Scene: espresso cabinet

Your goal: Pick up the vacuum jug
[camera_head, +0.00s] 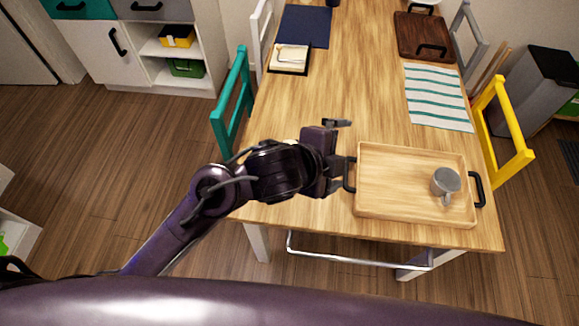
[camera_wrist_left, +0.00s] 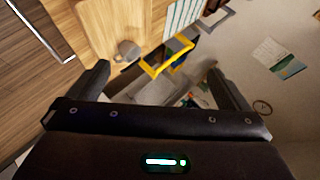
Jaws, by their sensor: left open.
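A grey mug-like vessel (camera_head: 445,181) with a handle stands in the right part of a light wooden tray (camera_head: 395,208) on the table. It also shows in the left wrist view (camera_wrist_left: 128,50). I cannot tell whether it is the vacuum jug; no other jug is clearly seen. My left gripper (camera_head: 342,155) is open and empty over the table, just left of the tray and apart from the grey vessel. Its two fingers frame the left wrist view (camera_wrist_left: 160,80). My left arm hides part of the table's left edge. My right gripper is not in view.
The wooden table (camera_head: 360,80) also bears a striped cloth (camera_head: 438,97), a dark board (camera_head: 425,37), a blue mat (camera_head: 305,26) and a small dark tray (camera_head: 289,60). A teal chair (camera_head: 236,100) and a yellow chair (camera_head: 500,130) stand beside it. The table's middle is clear.

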